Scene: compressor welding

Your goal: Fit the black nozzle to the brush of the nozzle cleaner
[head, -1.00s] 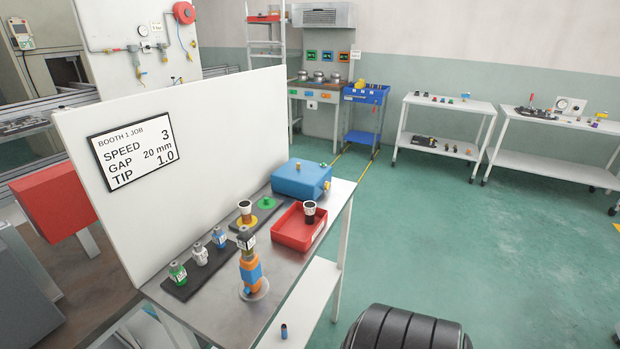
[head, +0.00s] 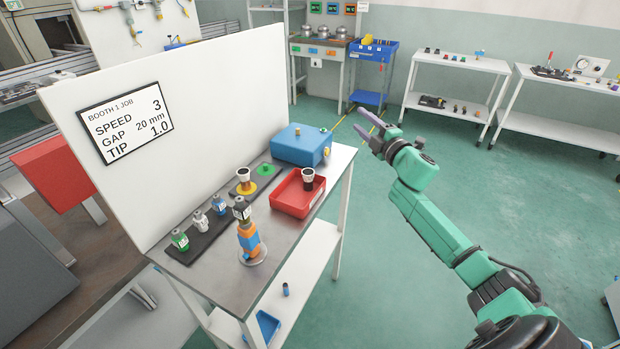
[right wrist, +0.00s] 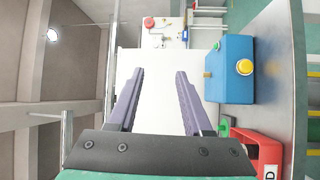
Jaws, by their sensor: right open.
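A blue box with yellow knobs (head: 301,147) stands at the far end of the steel table; it also shows in the right wrist view (right wrist: 230,72). A dark cup-like piece with a pale rim (head: 307,178) stands in the red tray (head: 290,204). A similar piece (head: 244,176) stands on a yellow disc on a dark mat. I cannot tell which is the black nozzle, and no brush can be made out. My right gripper (head: 368,126) is open and empty, in the air to the right of the blue box. My left gripper is not in view.
An orange and blue stand with a dark top (head: 249,240) is at the table's front. A white panel (head: 200,110) walls the table's left side. Free floor lies to the right.

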